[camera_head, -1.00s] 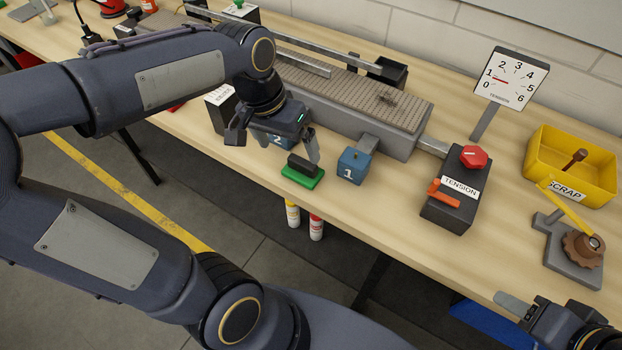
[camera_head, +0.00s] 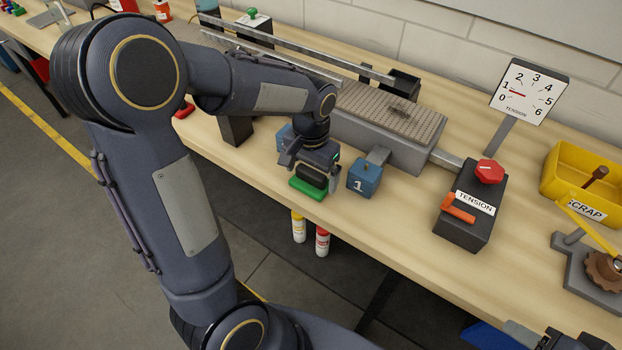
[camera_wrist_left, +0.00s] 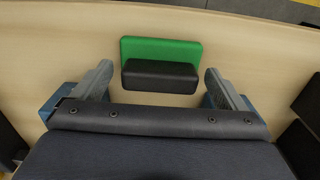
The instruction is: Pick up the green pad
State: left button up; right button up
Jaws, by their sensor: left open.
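The green pad (camera_head: 306,189) lies flat on the wooden table near its front edge, with a black grip block (camera_head: 312,176) on top. It also shows in the left wrist view as a green slab (camera_wrist_left: 161,48) with the black block (camera_wrist_left: 160,76) on the side nearer the gripper. My left gripper (camera_head: 306,172) is close above the pad in the head view, pointing down. In the left wrist view its two fingers (camera_wrist_left: 158,88) are apart, one on each side of the black block, with gaps between. A small part of my right arm shows at the bottom right; its fingertips are not clear.
A blue block marked 1 (camera_head: 364,178) stands just right of the pad. Behind is a grey conveyor with a perforated top (camera_head: 392,110). The tension box (camera_head: 468,212), dial (camera_head: 526,90) and yellow scrap bin (camera_head: 575,176) are farther right. Bare table lies between block and box.

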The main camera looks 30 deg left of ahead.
pick_arm(q)
jog(key=c, duration=1.1)
jog(key=shift+o, duration=0.2)
jog(key=shift+r, duration=0.65)
jog(key=s+d+r, duration=0.7)
jog(key=d+r, duration=0.4)
jog(key=shift+s+d+r+b, duration=0.35)
jog(key=shift+d, duration=0.05)
